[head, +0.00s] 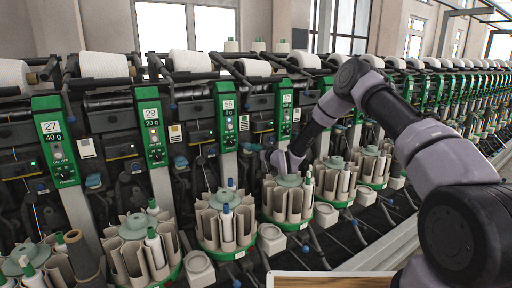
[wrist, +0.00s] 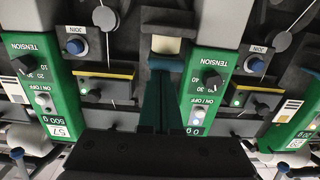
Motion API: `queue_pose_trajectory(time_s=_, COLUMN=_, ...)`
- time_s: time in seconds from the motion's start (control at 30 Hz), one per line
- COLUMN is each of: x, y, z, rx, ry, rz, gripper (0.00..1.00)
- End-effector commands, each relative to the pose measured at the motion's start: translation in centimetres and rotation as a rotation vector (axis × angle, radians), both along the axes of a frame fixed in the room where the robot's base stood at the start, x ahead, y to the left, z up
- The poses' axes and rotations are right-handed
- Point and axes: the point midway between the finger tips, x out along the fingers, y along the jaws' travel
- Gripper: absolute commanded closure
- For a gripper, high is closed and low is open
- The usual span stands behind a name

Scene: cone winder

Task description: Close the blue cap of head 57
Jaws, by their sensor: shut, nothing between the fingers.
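The green panel of head 57 (wrist: 57,128) shows upside down at the left of the wrist view; the same panel (head: 285,112) stands just beyond my gripper in the head view. In the head view my gripper (head: 273,154) is partly hidden against the bobbin holders.
Blue JOIN buttons (wrist: 75,46) sit on the machine face. Round bobbin holders (head: 223,222) line the front below. White cones (head: 104,65) run along the top.

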Motion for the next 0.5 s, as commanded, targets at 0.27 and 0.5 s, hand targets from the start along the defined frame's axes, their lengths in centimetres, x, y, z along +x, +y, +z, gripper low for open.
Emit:
queue_pose_trajectory(time_s=0.27, x=-0.53, y=-0.41, z=-2.32, rx=-0.011, ry=0.037, rz=-0.004, gripper=1.0)
queue_pose_trajectory(time_s=0.5, x=-0.5, y=-0.49, z=-2.38, rx=-0.012, ry=0.037, rz=-0.005, gripper=1.0)
